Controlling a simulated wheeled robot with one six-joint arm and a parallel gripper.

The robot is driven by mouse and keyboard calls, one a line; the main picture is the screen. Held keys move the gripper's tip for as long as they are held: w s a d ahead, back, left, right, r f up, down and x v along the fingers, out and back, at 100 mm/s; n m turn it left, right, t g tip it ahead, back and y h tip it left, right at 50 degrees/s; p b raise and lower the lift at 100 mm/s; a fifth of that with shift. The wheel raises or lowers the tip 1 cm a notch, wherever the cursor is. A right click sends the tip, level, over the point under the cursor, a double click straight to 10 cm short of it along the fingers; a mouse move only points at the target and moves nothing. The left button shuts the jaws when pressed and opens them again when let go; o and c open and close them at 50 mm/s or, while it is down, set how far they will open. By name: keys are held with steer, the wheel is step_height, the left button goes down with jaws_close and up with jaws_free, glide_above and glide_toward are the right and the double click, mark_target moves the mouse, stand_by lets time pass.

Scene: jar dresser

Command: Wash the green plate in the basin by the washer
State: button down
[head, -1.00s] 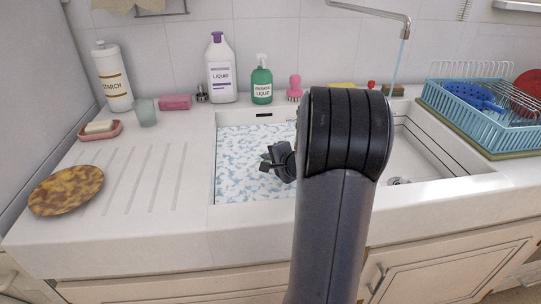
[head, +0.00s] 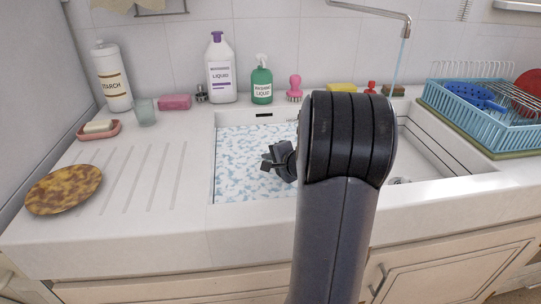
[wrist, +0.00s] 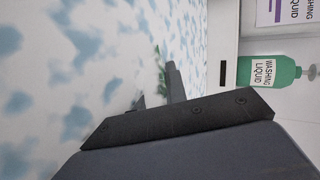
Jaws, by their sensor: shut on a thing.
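My gripper (head: 268,159) is low over the left basin (head: 225,196), which is filled with white and blue foamy water. In the wrist view the dark fingers (wrist: 155,92) are shut on a green thing, taken to be the green plate (wrist: 160,66). Only a small green sliver of it shows at the foam; the rest is hidden by the foam and the fingers. My arm covers the right part of this basin in the head view.
A brown mottled plate (head: 63,190) lies on the left drainboard. Bottles, including green washing liquid (head: 262,82), stand along the back. The tap (head: 405,28) runs into the right basin (head: 432,150). A blue dish rack (head: 480,115) stands at the right.

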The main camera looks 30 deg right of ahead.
steer(key=shift+w+a, duration=0.1)
steer(key=shift+a, duration=0.05)
steer(key=shift+w+a+b, duration=0.2)
steer(key=shift+a+b, duration=0.2)
steer(key=shift+b, duration=0.1)
steer(key=shift+s+d, duration=0.1)
steer(key=shift+d, duration=0.05)
steer(key=shift+s+d, duration=0.2)
steer(key=shift+d, duration=0.25)
steer(key=shift+w+a+b, duration=0.1)
steer(key=shift+a+b, duration=0.05)
steer(key=shift+b, duration=0.2)
steer(key=shift+w+a+b, duration=0.2)
steer(key=shift+a+b, duration=0.1)
steer(key=shift+a, duration=0.15)
